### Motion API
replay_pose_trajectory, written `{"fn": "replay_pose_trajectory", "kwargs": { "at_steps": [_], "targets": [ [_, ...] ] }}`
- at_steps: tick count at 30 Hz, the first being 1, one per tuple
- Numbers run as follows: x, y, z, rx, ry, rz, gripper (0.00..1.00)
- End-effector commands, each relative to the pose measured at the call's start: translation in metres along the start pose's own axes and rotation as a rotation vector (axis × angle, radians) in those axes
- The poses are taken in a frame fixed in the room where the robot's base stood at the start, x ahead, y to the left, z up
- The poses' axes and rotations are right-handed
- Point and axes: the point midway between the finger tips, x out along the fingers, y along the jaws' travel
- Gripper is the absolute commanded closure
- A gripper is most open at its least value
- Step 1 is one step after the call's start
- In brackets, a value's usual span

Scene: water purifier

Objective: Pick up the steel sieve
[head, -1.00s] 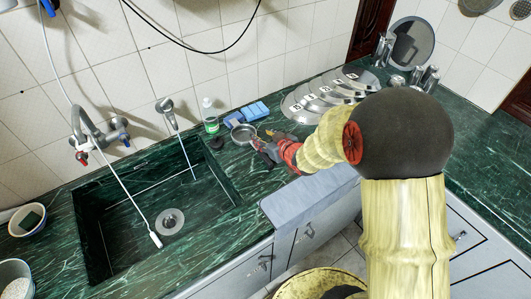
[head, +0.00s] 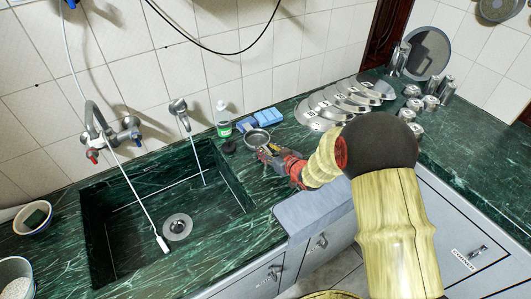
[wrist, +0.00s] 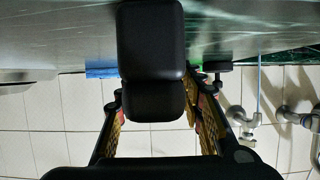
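The likely steel sieve is a small, round, shallow metal piece (head: 257,136) on the green counter, right of the sink, in the head view. Its mesh is too small to make out. My gripper (head: 267,150) is just in front of it, low over the counter; I cannot tell whether they touch. In the wrist view my gripper's two fingers (wrist: 158,118) stand apart with yellow inner pads. A black block fills the middle of that view, and I see no sieve between the fingers.
A green-and-white bottle (head: 222,118) and blue sponges (head: 265,116) stand behind the round piece. Several metal lids (head: 345,100) lie to the right, with metal canisters (head: 430,102) beyond. The sink (head: 130,225) opens on the left. Bare counter (head: 480,145) lies at far right.

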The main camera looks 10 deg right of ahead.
Motion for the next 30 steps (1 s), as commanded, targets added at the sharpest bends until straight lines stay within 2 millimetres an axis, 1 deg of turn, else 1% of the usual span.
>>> {"fn": "replay_pose_trajectory", "kwargs": {
  "at_steps": [7,27,30],
  "targets": [
    [0.0014,0.0002,-0.0012,-0.001,0.000,0.000,0.62],
    [0.0012,0.0001,-0.0008,-0.001,0.000,0.000,1.00],
    [0.0012,0.0000,-0.0008,-0.001,0.000,0.000,1.00]
  ]
}}
